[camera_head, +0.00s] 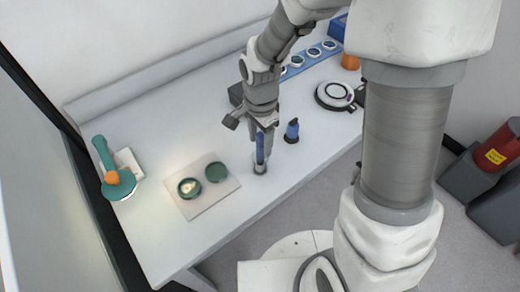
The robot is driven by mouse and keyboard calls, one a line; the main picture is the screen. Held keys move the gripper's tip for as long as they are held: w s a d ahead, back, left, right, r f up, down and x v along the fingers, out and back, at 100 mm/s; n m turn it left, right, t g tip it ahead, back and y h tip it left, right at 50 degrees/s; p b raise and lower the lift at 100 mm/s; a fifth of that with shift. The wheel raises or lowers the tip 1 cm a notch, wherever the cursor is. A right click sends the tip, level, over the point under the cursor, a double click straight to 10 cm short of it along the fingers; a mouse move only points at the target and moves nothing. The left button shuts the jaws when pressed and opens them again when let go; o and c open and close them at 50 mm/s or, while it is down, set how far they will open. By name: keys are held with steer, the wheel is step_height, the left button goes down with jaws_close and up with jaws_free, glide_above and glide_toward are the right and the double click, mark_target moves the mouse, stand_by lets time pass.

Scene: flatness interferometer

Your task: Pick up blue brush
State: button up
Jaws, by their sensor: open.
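The blue brush (260,147) stands upright in a small clear or grey holder (260,169) near the middle front of the white table. My gripper (263,130) points down from above at the brush's upper part. It is open, and its fingers are around or right beside the brush; I cannot tell which from this angle. The brush's top is hidden by the gripper, and its lower end is in the holder.
A small blue item on a dark base (292,131) stands close to the right. A pale mat (199,203) with two green round pieces lies to the left. A teal lamp-like tool (119,180) is far left. A round white device (335,95) and blue rack (312,63) are behind right.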

mark_target(260, 153)
steer(key=shift+f, duration=1.8)
jaws_close()
